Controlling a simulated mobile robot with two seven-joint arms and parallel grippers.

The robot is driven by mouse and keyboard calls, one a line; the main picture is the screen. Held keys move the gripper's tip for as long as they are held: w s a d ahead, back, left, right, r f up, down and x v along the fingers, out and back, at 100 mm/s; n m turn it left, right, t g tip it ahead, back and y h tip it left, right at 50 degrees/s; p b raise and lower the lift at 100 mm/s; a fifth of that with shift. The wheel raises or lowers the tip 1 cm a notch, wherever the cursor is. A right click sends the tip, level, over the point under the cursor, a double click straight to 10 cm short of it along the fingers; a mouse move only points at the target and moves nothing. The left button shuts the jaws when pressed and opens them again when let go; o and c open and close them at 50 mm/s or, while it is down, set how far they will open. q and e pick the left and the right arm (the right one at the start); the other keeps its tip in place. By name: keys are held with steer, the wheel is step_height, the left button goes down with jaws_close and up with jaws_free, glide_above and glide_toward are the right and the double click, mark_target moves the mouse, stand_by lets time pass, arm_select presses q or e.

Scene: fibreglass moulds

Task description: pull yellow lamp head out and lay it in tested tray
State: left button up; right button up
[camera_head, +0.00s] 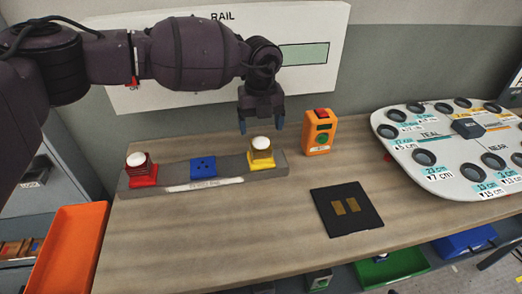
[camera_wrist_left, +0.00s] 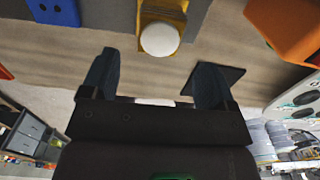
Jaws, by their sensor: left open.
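The yellow lamp head (camera_head: 262,160), with a white dome on top, stands upright at the right end of a grey rail block on the wooden bench. In the left wrist view the yellow lamp head (camera_wrist_left: 160,38) shows beyond the fingertips, roughly between their lines. My left gripper (camera_head: 261,125) is open and empty, close above the dome, its fingers apart to either side; its fingers also show in the left wrist view (camera_wrist_left: 155,78). No label reading "tested" can be read, so I cannot tell which tray is the tested one. My right gripper is not in view.
A red lamp head (camera_head: 141,170) and a blue socket block (camera_head: 203,169) share the grey block (camera_head: 225,168). An orange box with buttons (camera_head: 320,131) stands close right. A black pad (camera_head: 346,209), orange tray (camera_head: 70,255), green tray (camera_head: 392,270) and blue tray (camera_head: 464,243) are around.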

mark_target(261, 140)
arm_select(q)
steer(key=shift+f+b, duration=0.35)
steer(key=shift+f, duration=0.3)
step_height(261, 140, down, 4)
steer(key=shift+f+b, duration=0.1)
steer(key=shift+b, duration=1)
steer(key=shift+f, duration=1.65)
steer(key=shift+p, duration=0.45)
steer(key=c, duration=1.2)
steer(key=shift+r, duration=0.1)
